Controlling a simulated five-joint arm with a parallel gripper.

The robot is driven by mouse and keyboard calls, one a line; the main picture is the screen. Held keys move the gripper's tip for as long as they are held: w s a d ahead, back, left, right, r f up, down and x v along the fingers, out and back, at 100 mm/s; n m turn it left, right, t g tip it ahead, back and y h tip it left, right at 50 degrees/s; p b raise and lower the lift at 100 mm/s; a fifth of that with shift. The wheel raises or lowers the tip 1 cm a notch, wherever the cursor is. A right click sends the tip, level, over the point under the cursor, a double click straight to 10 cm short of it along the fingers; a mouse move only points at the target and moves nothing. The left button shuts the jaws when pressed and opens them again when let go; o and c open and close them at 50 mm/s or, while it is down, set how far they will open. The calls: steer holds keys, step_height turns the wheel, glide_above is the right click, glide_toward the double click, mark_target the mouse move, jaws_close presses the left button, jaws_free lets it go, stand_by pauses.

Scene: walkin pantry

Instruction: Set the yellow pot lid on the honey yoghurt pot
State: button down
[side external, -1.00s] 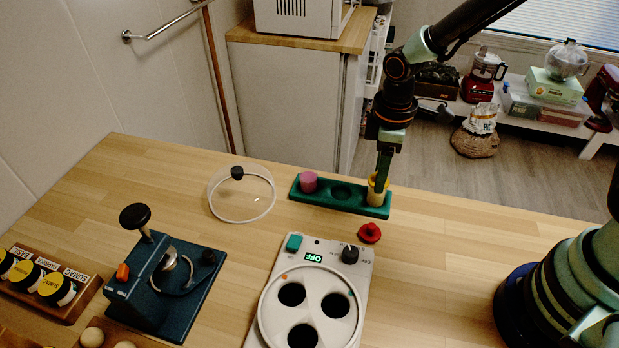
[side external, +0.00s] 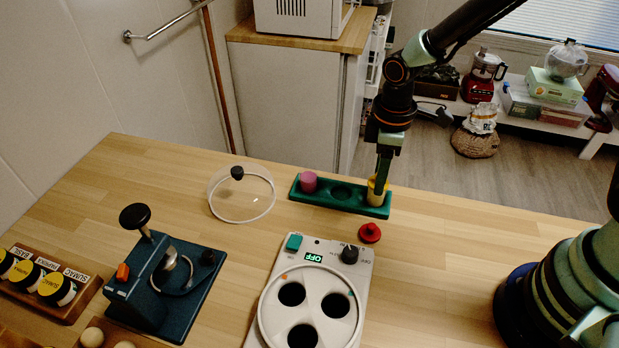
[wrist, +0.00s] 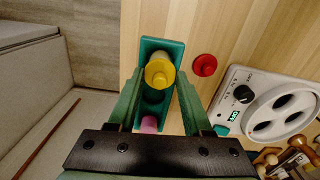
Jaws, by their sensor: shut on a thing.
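The yellow pot lid (wrist: 158,75), with a small knob, shows between my fingers in the wrist view. It is at the top of the yellow honey yoghurt pot (side external: 377,197), which stands in the right end of the green rack (side external: 341,203). My gripper (wrist: 160,79) points down and is shut on the lid. My fingers partly hide lid and pot in the side view, so I cannot tell whether the lid is fully seated or slightly above the rim.
A pink pot (side external: 308,182) stands in the rack's left end; the middle hole is empty. A red lid (side external: 370,232) lies in front of the rack. The white yoghurt maker (side external: 262,325) is nearer. A clear dome (side external: 241,196) lies left of the rack.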

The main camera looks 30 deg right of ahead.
steer(key=shift+f, duration=0.15)
jaws_free()
stand_by(0.4)
steer(key=shift+r, duration=3.5)
steer(key=shift+r, duration=0.1)
steer(key=shift+d+r, duration=0.2)
steer(key=shift+r, duration=0.15)
steer(key=s+d+r+m+t, duration=0.5)
steer(key=d+r+m, duration=0.4)
steer(key=r, duration=0.2)
steer(key=shift+s+r+m+t, duration=0.15)
steer(key=shift+s+m+t, duration=0.2)
steer(key=shift+s, duration=0.4)
